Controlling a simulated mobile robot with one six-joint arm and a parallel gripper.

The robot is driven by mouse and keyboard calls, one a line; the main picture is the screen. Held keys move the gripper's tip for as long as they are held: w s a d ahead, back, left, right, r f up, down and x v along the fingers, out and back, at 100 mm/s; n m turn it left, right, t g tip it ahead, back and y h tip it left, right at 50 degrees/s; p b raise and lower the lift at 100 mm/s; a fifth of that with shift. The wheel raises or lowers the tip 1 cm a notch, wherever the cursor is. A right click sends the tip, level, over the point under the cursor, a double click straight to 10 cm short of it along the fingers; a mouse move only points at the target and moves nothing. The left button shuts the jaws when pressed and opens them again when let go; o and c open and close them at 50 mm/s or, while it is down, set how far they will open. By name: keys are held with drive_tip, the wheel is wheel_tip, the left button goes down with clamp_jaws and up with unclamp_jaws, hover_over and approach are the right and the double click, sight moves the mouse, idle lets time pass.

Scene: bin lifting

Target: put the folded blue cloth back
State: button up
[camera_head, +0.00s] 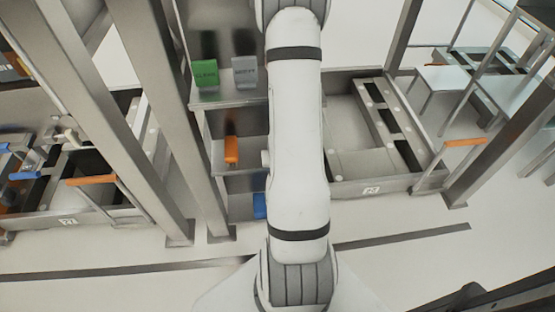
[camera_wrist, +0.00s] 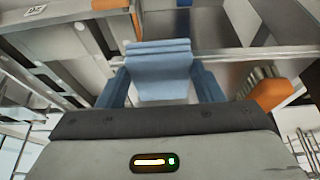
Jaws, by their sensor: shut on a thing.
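The folded blue cloth (camera_wrist: 158,52) is light blue with stacked folds and shows in the middle of the wrist view. My gripper (camera_wrist: 162,72) has a dark blue finger on each side of it and is shut on it. In the head view my white arm covers the gripper and the cloth, so neither can be made out there. A grey metal shelf unit (camera_head: 238,97) stands partly behind my arm.
A green block (camera_head: 205,73) and a grey block (camera_head: 244,71) stand on the upper shelf. An orange item (camera_head: 231,150) sits below them, and a blue item (camera_head: 260,206) lower still. A large grey bin (camera_head: 372,187) is to the right, and upright posts (camera_head: 178,130) stand left.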

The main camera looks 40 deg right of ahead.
drive_tip(key=b, duration=0.2)
drive_tip(key=shift+w+d+f+b, duration=0.25)
drive_tip(key=shift+w+f+b, duration=0.1)
drive_tip(key=shift+f+b, duration=0.05)
drive_tip(key=shift+w+r+b, duration=0.1)
drive_tip(key=shift+r+b, duration=0.1)
drive_tip(key=shift+b, duration=0.85)
drive_tip(key=shift+w+d+r+p, duration=0.3)
drive_tip(key=shift+w+d, duration=0.05)
drive_tip(key=shift+w, duration=0.1)
drive_tip(key=shift+w+d, duration=0.4)
drive_tip(key=shift+w, duration=0.2)
drive_tip(key=w+d, duration=0.1)
drive_tip(key=w+d+f, duration=0.1)
drive_tip(key=w, duration=0.1)
drive_tip(key=shift+b, duration=0.4)
drive_tip(key=shift+s+f, duration=0.1)
drive_tip(key=shift+f, duration=0.2)
drive_tip(key=o, duration=1.3)
